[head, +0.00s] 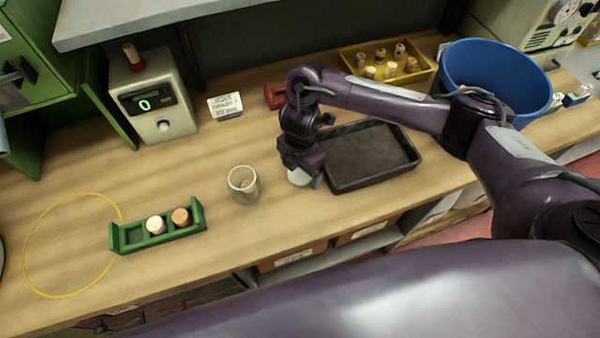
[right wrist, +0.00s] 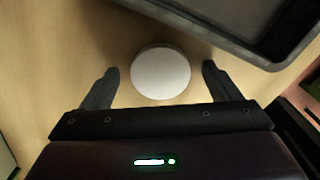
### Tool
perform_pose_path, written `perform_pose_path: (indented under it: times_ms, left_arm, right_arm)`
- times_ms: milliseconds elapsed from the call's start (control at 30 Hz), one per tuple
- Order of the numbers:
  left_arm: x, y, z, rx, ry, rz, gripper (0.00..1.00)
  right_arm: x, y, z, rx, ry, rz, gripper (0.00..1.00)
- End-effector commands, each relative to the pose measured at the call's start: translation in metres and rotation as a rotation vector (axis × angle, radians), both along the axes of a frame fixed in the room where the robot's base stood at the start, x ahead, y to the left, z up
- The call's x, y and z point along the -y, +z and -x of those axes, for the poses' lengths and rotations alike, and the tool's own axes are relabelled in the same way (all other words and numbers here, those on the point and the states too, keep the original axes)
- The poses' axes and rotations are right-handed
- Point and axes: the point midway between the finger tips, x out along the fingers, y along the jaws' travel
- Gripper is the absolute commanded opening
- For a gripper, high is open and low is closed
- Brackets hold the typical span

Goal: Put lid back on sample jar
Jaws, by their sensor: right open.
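The open glass jar (head: 243,184) stands upright on the wooden bench in the head view, with no lid on it. A round white lid (head: 299,177) lies on the bench to the right of the jar, partly hidden by my right gripper. The lid also shows in the right wrist view (right wrist: 161,73). My right gripper (head: 306,180) is just above the lid, pointing down. In the right wrist view my right gripper (right wrist: 160,84) is open, its two fingers on either side of the lid, apart from it. My left gripper is out of view.
A dark tray (head: 345,185) lies close to the right of the lid. A green rack (head: 158,240) with two corks stands left of the jar. A yellow bin (head: 430,70) of corks, a blue tub (head: 515,72) and a digital device (head: 150,98) stand further back.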

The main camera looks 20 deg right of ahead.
Motion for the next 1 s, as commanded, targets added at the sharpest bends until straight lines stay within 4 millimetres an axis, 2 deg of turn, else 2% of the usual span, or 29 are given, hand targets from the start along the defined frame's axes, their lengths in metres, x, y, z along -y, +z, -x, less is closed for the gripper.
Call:
perform_pose_path:
  times_ms: [167, 533, 833, 1000]
  left_arm:
    - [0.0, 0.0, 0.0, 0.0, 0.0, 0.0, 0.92]
    - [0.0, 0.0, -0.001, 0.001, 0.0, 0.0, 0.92]
    - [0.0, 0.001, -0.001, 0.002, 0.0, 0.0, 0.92]
    - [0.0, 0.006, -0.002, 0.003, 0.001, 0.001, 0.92]
  right_arm:
    - [0.0, 0.0, 0.0, 0.0, 0.0, 0.0, 0.84]
    - [0.0, 0.001, 0.0, 0.0, 0.0, 0.0, 0.37]
    - [0.0, 0.002, 0.0, 0.001, 0.0, 0.0, 0.36]
    - [0.0, 0.013, -0.001, 0.004, 0.001, 0.0, 0.36]
